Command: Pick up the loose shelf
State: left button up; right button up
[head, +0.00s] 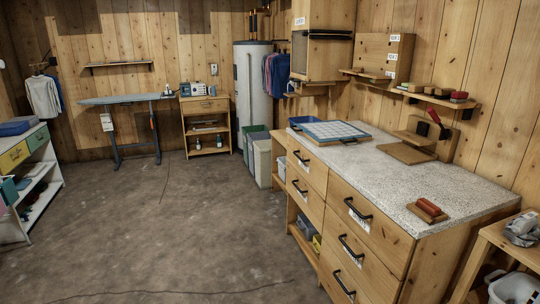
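I cannot tell for certain which board is the loose shelf. A flat wooden board (405,153) lies on the speckled worktop (400,187) at the right, beside a wooden piece with a dark fitting (418,126). A long wall shelf (428,97) with small blocks on it is mounted above the worktop. A short wall shelf (118,65) hangs on the far back wall. Neither of my grippers shows in this view.
A drawer cabinet (345,215) with black handles fills the right. An ironing board (120,99), a small wooden cabinet (205,105) and a water heater (253,85) stand at the back. A white shelf unit (38,190) is at left. The concrete floor (165,225) between is clear.

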aim_at(377, 79)
jog(key=i, duration=1.85)
